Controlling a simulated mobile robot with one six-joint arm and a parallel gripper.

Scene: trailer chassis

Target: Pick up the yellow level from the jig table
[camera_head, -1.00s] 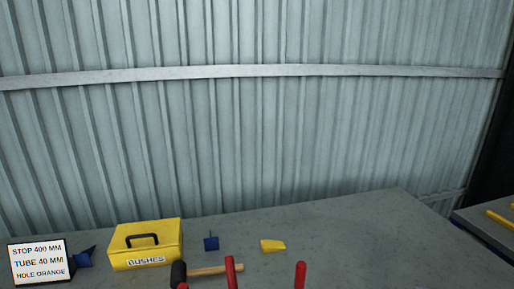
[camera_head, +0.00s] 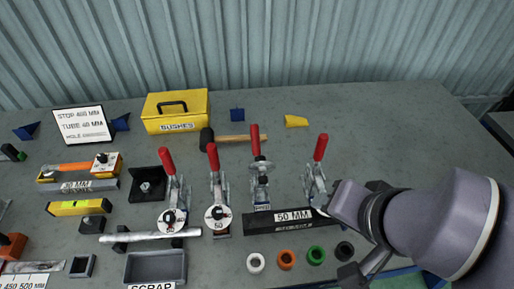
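The yellow level (camera_head: 92,207), a short yellow bar with a green vial, lies on the left part of the grey jig table (camera_head: 400,130). A grey bar marked 30 MM lies just behind it, and a dark block stands close in front of it. My arm reaches in from the right edge. My gripper (camera_head: 350,238) is at the right, near the right-most red-handled clamp and far from the level. Its fingers are partly hidden by the wrist, so I cannot tell how far they are apart. I see nothing held in it.
Several red-handled clamps (camera_head: 213,185) stand between my gripper and the level. A silver tube (camera_head: 150,236) and the SCRAP tray (camera_head: 155,267) lie in front. An orange-handled tool (camera_head: 75,167) lies behind the level. The table's back right is clear.

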